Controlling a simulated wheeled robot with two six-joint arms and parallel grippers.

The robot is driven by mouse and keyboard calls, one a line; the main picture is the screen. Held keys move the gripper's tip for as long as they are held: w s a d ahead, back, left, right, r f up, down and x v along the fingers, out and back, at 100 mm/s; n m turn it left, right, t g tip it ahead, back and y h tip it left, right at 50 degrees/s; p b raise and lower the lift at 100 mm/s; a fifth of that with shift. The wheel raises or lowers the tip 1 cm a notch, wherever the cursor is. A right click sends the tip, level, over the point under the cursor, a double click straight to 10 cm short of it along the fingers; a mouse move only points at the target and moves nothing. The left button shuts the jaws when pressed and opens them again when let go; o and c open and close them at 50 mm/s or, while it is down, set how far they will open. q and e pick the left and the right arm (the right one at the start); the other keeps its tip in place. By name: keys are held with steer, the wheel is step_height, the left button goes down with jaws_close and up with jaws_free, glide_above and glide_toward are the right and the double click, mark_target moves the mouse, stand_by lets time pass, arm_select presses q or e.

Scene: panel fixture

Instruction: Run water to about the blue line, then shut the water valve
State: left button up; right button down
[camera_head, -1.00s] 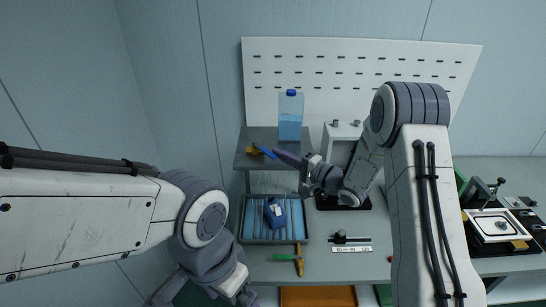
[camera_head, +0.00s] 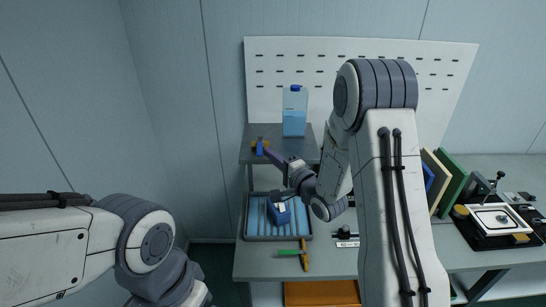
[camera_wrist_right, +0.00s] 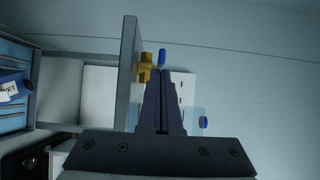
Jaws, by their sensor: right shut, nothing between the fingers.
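A clear tank (camera_head: 294,115) with a blue cap and pale blue liquid stands on the grey shelf (camera_head: 262,132). A brass valve (camera_head: 254,144) with a blue lever (camera_head: 260,147) sits at the shelf's front left. Both also show in the right wrist view, the brass valve (camera_wrist_right: 146,68) beside the blue lever (camera_wrist_right: 162,57). My right gripper (camera_head: 266,152) is shut and empty, its tips close to the lever; I cannot tell whether they touch it. In the wrist view its fingers (camera_wrist_right: 162,75) are together. My left gripper is out of frame. I cannot make out a blue line or a receiving vessel.
Below the shelf, a grey tray (camera_head: 246,222) with blue slats holds a blue labelled block (camera_head: 279,213). Upright boards (camera_head: 445,182) and a black fixture (camera_head: 482,228) stand at right.

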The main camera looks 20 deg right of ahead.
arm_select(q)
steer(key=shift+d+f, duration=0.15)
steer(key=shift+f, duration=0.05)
arm_select(e)
steer(key=shift+s+a, duration=0.1)
steer(key=shift+a, duration=0.4)
